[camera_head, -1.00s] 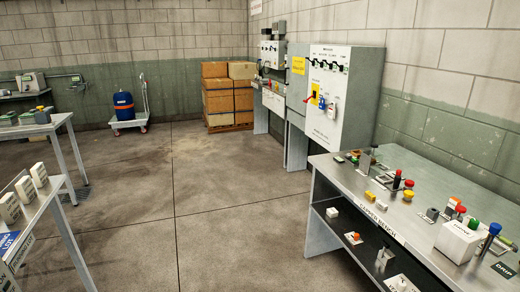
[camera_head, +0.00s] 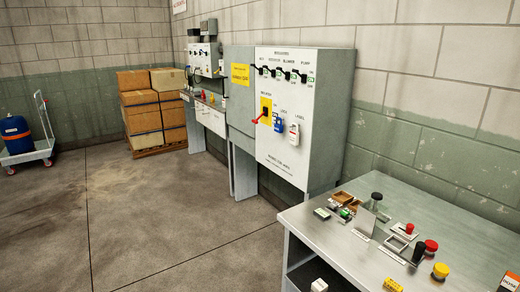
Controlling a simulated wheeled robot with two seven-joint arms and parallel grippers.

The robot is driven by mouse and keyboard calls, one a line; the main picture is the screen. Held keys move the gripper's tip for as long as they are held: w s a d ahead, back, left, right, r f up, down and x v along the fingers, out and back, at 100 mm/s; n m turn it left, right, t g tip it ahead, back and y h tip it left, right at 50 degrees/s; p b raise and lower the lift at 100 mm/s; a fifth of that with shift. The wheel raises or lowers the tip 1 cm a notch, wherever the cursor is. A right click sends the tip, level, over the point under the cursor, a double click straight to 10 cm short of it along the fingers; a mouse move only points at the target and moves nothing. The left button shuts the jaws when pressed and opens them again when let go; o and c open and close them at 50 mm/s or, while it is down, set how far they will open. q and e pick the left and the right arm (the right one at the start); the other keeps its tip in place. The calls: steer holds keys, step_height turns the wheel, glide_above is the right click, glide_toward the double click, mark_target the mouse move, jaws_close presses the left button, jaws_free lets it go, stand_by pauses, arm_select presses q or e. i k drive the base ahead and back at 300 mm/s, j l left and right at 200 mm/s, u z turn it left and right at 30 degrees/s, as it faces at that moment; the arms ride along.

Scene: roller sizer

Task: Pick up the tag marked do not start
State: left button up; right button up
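A tall grey control cabinet (camera_head: 300,105) stands against the right wall. On its front hang a blue item (camera_head: 278,123) and, to its right, a white item (camera_head: 294,133). Their print is too small to read, so I cannot tell whether either is the tag marked do not start. A red handle on a yellow plate (camera_head: 265,112) is at their left. A row of black switches with green marks runs along the top of the panel. Neither of my grippers shows in the head view.
A metal bench (camera_head: 345,245) with buttons, small trays and an upright plate fills the lower right. Stacked boxes (camera_head: 152,110) stand at the back, and a blue drum (camera_head: 15,134) on a cart (camera_head: 42,148) at far left. The floor (camera_head: 150,220) between is clear.

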mark_target(294, 138)
steer(key=i+j+z, duration=0.4)
steer(key=i, duration=0.25)
steer(key=i+j+z, duration=0.15)
steer(key=i+j, duration=0.6)
steer(key=i+j+z, duration=0.1)
steer(key=i+j, duration=0.65)
steer(key=j, duration=0.1)
